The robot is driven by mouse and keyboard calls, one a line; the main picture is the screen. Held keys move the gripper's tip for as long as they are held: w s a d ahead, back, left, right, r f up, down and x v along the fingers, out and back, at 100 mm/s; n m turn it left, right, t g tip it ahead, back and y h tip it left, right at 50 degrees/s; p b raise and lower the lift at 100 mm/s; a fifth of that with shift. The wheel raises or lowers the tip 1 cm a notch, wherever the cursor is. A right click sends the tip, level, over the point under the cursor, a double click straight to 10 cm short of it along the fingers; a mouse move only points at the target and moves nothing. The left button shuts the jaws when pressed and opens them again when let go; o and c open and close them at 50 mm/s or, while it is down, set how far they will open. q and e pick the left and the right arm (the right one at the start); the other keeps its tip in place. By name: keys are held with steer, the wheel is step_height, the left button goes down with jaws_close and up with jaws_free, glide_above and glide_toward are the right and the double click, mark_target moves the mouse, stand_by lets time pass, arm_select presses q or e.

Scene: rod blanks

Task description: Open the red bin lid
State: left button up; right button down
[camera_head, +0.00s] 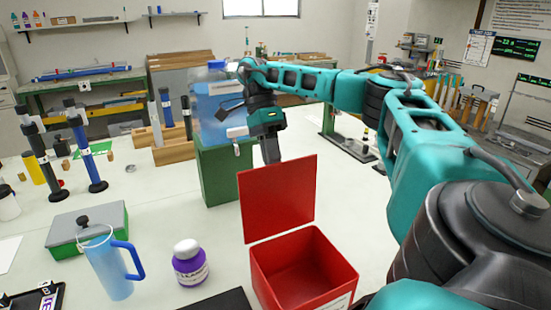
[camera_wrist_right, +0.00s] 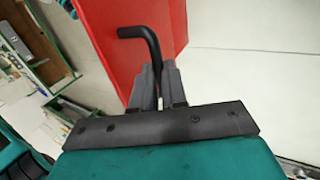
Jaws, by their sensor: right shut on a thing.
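The red bin (camera_head: 288,252) stands on the white table at the lower middle of the head view, and its empty-looking inside shows. Its red lid (camera_head: 278,198) stands raised, about upright, at the bin's back edge. The lid also fills the top of the right wrist view (camera_wrist_right: 110,50), with a bent black handle (camera_wrist_right: 152,42) on it. My right gripper (camera_head: 271,156) is behind the lid's top edge in the head view. In the wrist view its fingers (camera_wrist_right: 157,80) are shut on the handle. My left gripper does not show.
A purple bottle (camera_head: 190,268), a blue pitcher (camera_head: 108,265) and a green box with grey lid (camera_head: 85,228) stand left of the bin. A blue water container (camera_head: 213,115) on a green stand (camera_head: 222,175) is behind, close to my right gripper. Dark rod stands (camera_head: 85,150) are at the left.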

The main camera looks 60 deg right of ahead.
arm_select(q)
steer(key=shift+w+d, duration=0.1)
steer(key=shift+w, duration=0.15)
arm_select(e)
steer(key=shift+w+d+f+g+y, duration=0.3)
steer(key=shift+w+d+f+g, duration=0.05)
steer(key=shift+w+f+g, duration=0.35)
steer(key=shift+f, duration=0.1)
steer(key=c, duration=1.2)
jaws_free()
steer(key=shift+d, duration=0.1)
steer(key=shift+o, duration=0.2)
steer(key=shift+s+r, duration=0.1)
steer(key=shift+r, duration=0.15)
